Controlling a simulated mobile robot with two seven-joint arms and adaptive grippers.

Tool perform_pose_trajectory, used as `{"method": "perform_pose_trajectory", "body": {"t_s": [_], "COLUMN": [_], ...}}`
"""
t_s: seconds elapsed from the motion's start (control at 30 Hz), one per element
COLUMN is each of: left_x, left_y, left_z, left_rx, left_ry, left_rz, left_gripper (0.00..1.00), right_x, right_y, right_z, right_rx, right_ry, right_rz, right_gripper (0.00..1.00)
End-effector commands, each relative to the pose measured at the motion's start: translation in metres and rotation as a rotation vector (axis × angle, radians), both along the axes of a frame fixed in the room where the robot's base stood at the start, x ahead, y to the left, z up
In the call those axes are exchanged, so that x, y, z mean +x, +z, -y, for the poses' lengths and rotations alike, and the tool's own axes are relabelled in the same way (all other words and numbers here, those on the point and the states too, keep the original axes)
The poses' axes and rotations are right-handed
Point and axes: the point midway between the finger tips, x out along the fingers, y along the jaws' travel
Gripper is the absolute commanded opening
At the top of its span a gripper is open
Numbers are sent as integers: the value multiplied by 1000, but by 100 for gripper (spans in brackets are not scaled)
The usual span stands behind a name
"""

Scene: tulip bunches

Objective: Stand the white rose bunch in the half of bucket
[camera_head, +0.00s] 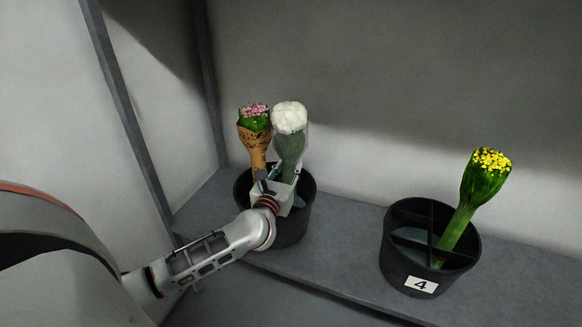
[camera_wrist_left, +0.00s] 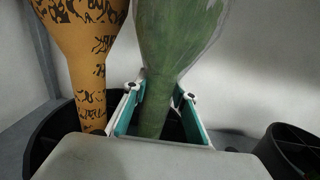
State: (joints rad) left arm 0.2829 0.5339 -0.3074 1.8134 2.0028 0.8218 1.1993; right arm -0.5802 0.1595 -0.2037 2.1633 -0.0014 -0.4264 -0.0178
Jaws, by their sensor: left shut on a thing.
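The white rose bunch (camera_head: 290,117), in a green wrap, stands roughly upright over the left black bucket (camera_head: 291,234). My left gripper (camera_head: 285,172) is shut on the lower part of its wrap. In the left wrist view, the green wrap (camera_wrist_left: 172,50) sits between the teal fingers (camera_wrist_left: 157,112). The stem end is hidden by my gripper, so I cannot tell whether it touches the bucket floor. Any divider in this bucket is hidden too. My right gripper is not in view.
A brown-wrapped bunch with pink flowers (camera_head: 256,142) stands in the left bucket, close beside the white bunch. A divided black bucket with label 4 (camera_head: 420,284) stands to the right, holding a yellow-flowered bunch (camera_head: 482,183). Bare grey shelf (camera_head: 345,230) lies between the buckets.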

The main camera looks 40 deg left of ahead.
Motion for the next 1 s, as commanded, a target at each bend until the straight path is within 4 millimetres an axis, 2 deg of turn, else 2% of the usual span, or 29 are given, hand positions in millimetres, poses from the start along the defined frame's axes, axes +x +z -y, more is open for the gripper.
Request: {"method": "perform_pose_trajectory", "body": {"t_s": [0.13, 0.3, 0.33, 0.37, 0.67, 0.8, 1.0], "left_x": [1, 0, 0, 0, 0, 0, -28], "left_y": [4, -2, -2, -1, -1, 5, 2], "left_z": [0, 0, 0, 0, 0, 0, 10], "left_rx": [2, 1, 0, 1, 1, 1, -1], "left_ry": [0, 0, 0, 0, 0, 0, -1], "left_rz": [5, 2, 1, 2, 2, 4, 0], "left_gripper": [0, 0, 34, 42, 43, 43, 43], "right_x": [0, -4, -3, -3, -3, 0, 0], "right_y": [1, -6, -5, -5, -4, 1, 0], "right_z": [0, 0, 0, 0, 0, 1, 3], "right_rx": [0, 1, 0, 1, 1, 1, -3], "right_ry": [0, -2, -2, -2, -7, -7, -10], "right_rz": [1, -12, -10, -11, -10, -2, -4], "right_gripper": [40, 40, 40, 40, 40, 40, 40]}}
